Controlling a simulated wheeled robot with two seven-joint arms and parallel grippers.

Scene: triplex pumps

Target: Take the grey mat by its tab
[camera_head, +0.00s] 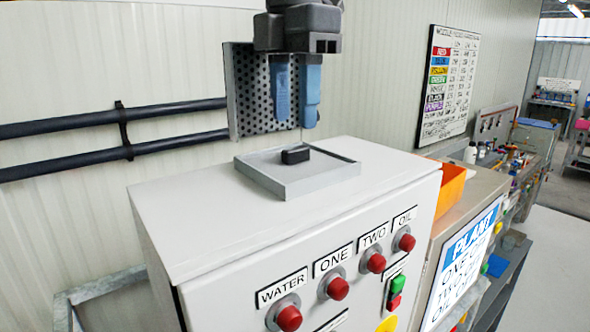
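The grey mat (322,172) is a flat square piece with a slightly raised rim, lying on top of the light grey cabinet. Its tab (295,155) is a small black block standing up near the middle of the mat. My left gripper (296,119) has a dark body and two blue fingers pointing down. It hangs above the tab in the picture, apart from it, with a visible gap between the fingers and nothing held. My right gripper is out of view.
The cabinet (230,225) has red buttons and labels on its front. An orange bin (450,188) stands to the right. Black pipes (60,125) run along the wall. The cabinet top around the mat is clear.

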